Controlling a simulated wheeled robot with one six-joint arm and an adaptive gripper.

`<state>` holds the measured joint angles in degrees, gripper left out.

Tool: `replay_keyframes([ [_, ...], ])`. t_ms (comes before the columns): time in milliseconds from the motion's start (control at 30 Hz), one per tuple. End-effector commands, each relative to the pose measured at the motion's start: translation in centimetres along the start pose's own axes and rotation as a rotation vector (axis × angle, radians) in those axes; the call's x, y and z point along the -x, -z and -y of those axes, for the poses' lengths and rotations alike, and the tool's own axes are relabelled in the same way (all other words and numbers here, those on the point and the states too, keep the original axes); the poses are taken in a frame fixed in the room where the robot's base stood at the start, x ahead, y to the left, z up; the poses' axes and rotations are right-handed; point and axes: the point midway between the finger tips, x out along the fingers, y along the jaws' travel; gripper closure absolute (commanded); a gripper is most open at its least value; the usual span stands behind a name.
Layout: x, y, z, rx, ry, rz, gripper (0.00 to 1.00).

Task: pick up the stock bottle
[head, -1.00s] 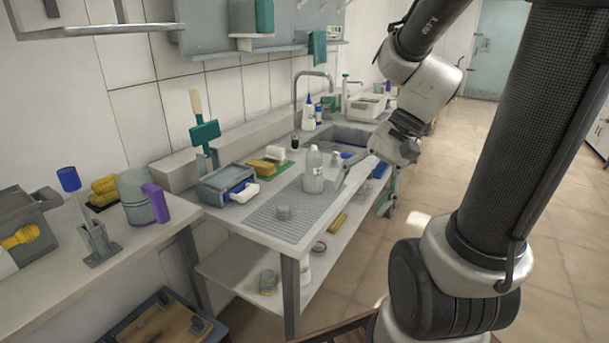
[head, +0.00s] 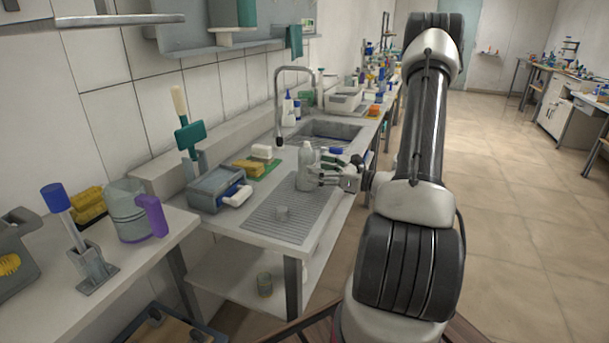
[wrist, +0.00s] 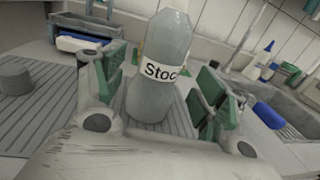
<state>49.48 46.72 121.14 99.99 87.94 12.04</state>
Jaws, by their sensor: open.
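The stock bottle (head: 306,168) is a grey bottle standing upright on the ribbed drain mat (head: 262,225) of the sink bench. In the wrist view the bottle (wrist: 160,90) shows a white label that reads "Stoc", with the rest cut off by its curve. My gripper (head: 325,172) is level with the bottle, to its right in the head view. In the wrist view my gripper (wrist: 158,105) is open, with a green-padded finger on each side of the bottle. I cannot tell whether either finger touches it.
A small grey cap-like piece (head: 282,213) lies on the mat in front of the bottle. A grey bin (head: 216,187) stands to the left, with a yellow sponge (head: 248,167) behind. The sink (head: 325,132) and tap (head: 279,100) are behind the bottle.

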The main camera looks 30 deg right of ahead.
Motion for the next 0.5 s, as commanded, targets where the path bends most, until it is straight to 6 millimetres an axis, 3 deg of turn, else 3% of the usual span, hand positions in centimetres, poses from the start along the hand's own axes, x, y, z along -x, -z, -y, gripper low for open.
replay_keyframes([
  [300, -4.7, 0.0, -0.1, 0.001, -0.005, -0.001, 0.28],
  [500, -5.6, 0.0, 0.0, 0.001, -0.004, -0.001, 0.28],
])
